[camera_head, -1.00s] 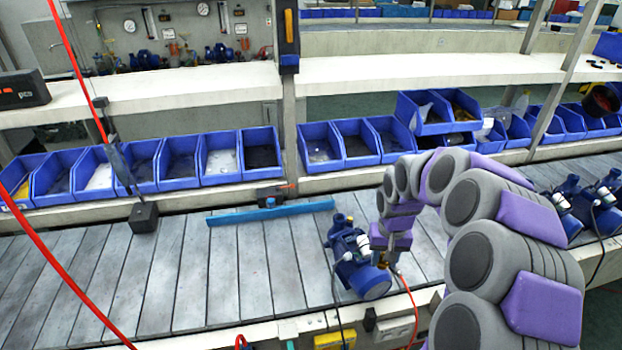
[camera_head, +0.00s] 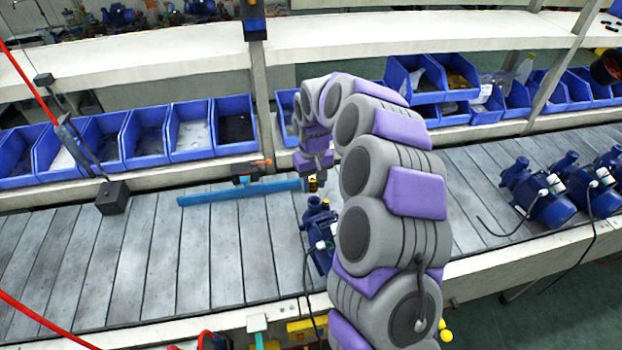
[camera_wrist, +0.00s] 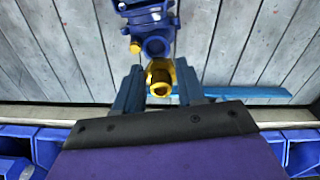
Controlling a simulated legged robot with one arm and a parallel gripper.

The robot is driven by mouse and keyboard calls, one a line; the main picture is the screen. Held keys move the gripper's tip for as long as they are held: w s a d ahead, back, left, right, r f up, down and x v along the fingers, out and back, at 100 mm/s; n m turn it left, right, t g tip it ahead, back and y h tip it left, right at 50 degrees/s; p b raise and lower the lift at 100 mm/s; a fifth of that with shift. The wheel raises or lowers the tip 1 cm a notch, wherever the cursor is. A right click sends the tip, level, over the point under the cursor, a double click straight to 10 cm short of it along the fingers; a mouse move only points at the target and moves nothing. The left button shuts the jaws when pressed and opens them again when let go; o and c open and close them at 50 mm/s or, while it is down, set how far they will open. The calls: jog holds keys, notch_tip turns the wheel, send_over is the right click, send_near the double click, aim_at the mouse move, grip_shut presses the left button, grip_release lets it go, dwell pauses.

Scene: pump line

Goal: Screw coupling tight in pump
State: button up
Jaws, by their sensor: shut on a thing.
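The blue pump (camera_head: 318,232) stands on the grey slatted conveyor, partly hidden behind my arm in the head view. In the wrist view the pump (camera_wrist: 148,18) is at the top, with its round blue port (camera_wrist: 156,46) facing my gripper. My gripper (camera_wrist: 160,88) is shut on the brass-coloured coupling (camera_wrist: 161,76), one dark blue finger on each side. The coupling overlaps the port's near edge in the wrist view; I cannot tell whether they touch. In the head view the coupling (camera_head: 312,184) shows small and yellow just above the pump's top.
A long blue bar (camera_head: 240,191) lies on the conveyor behind the pump. A black block (camera_head: 112,197) stands at left. Several blue bins (camera_head: 190,140) line the back edge. More blue pumps (camera_head: 540,195) stand at right. Conveyor slats left of the pump are clear.

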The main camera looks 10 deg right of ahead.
aim_at(317, 186)
jog(key=f, duration=0.1)
jog(key=d+f+b, duration=0.1)
jog(key=f, duration=0.1)
jog(key=shift+d+f, duration=0.15)
jog(key=shift+f, duration=0.45)
jog(key=shift+a+f, duration=0.15)
jog(key=shift+a, duration=0.4)
jog(key=shift+d, duration=0.4)
jog(key=shift+s+a, duration=0.1)
jog(key=shift+a, duration=0.25)
jog(key=shift+d+p, duration=0.3)
jog(key=shift+p, duration=0.05)
jog(key=shift+a+p, duration=0.1)
jog(key=shift+p, duration=0.3)
dwell(0.6)
jog(key=shift+f, duration=0.2)
dwell(0.3)
